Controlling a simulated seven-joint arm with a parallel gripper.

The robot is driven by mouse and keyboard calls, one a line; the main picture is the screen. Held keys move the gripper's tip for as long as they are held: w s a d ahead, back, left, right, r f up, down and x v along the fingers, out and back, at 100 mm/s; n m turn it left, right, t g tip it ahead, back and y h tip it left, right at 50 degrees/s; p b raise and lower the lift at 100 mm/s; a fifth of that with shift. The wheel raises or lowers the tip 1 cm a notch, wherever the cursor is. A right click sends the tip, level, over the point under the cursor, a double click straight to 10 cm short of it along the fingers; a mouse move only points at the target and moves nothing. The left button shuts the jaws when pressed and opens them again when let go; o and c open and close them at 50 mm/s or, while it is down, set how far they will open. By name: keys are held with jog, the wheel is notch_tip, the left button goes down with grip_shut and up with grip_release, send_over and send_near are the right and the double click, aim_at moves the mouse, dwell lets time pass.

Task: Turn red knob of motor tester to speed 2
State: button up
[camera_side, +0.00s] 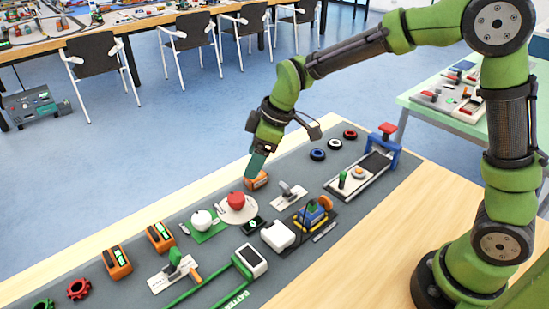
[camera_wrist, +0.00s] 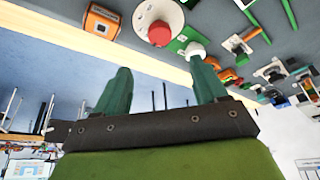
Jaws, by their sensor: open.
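A red knob (camera_side: 236,199) stands on a round white plate (camera_side: 246,212) on the grey mat, left of and nearer than my gripper (camera_side: 256,166) in the side view. In the wrist view the red knob (camera_wrist: 159,34) is at the top middle on its white disc. My gripper (camera_wrist: 162,76) is open, its two green fingers spread and empty. It hangs beside an orange box (camera_side: 258,181), partly in front of it in the side view, and apart from the knob. I cannot read any speed marks, nor tell where the knob points.
A white round knob on a green plate (camera_side: 216,233) sits just left of the red knob. A grey lever device (camera_side: 289,193), a small dark display (camera_side: 252,225) and a white box (camera_side: 277,236) stand close by.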

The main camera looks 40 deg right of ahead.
aim_at(236, 197)
jog(key=x, duration=1.2)
jog(key=shift+f, duration=0.2)
jog(key=c, duration=1.1)
jog(key=shift+o, duration=0.2)
